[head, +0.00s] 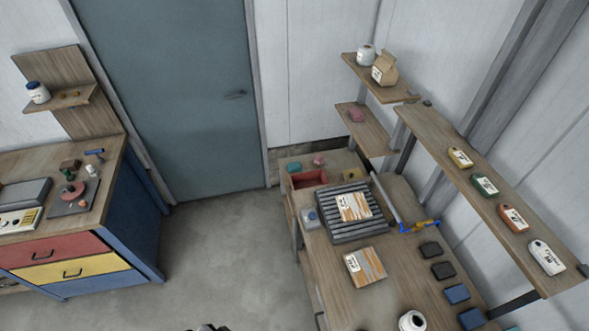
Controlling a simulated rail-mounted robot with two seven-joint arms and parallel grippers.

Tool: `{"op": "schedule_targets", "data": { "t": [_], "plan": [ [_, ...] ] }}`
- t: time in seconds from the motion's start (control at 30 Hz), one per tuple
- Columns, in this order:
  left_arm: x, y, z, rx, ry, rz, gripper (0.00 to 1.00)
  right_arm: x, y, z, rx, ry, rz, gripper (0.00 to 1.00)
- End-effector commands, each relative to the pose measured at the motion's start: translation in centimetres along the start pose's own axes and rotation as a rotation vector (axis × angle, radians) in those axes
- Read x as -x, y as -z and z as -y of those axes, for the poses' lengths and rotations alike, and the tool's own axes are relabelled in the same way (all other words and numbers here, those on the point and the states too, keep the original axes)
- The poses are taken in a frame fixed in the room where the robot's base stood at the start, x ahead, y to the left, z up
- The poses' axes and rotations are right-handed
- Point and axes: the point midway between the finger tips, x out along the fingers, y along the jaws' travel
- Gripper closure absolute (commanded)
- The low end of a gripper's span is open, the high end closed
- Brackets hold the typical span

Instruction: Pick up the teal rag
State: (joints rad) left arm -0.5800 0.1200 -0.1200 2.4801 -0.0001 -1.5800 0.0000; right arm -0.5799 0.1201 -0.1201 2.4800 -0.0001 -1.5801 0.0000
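A small teal piece (294,167), which looks like the folded teal rag, lies on the far left end of the right-hand workbench (345,300). It is just behind a red tray (309,180) and left of a small pink item (318,160). Nothing covers it. Neither of my grippers can be made out. Only a small dark shape shows at the bottom edge, too cut off to identify, and it is far from the teal piece.
A ribbed dark rack (345,236) with a labelled packet stands on the workbench beside the tray. Wall shelves (440,130) overhang the bench's right side. A blue cabinet (130,225) stands at left. The floor (220,240) between is clear, before a closed door (185,90).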

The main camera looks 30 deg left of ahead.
Motion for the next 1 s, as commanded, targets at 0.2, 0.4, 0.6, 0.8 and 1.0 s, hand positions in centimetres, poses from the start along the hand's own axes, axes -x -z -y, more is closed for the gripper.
{"op": "schedule_targets", "data": {
  "t": [0.2,0.4,0.6,0.8,1.0],
  "plan": [
    [0.00,0.00,0.00,0.000,0.000,0.000,0.50,0.00,0.00,0.01,0.000,0.000,0.000,0.57],
    [0.00,0.00,0.00,0.000,0.000,0.000,0.31,0.00,0.00,0.00,0.000,0.000,0.000,0.57],
    [0.00,0.00,0.00,0.000,0.000,0.000,0.11,0.00,0.00,0.00,0.000,0.000,0.000,0.57],
    [0.00,0.00,0.00,0.000,0.000,0.000,0.02,0.00,-0.01,0.01,0.000,0.000,0.000,0.57],
    [0.00,0.00,0.00,0.000,0.000,0.000,0.02,0.00,-0.01,0.01,0.000,0.000,0.000,0.57]
  ]
}}
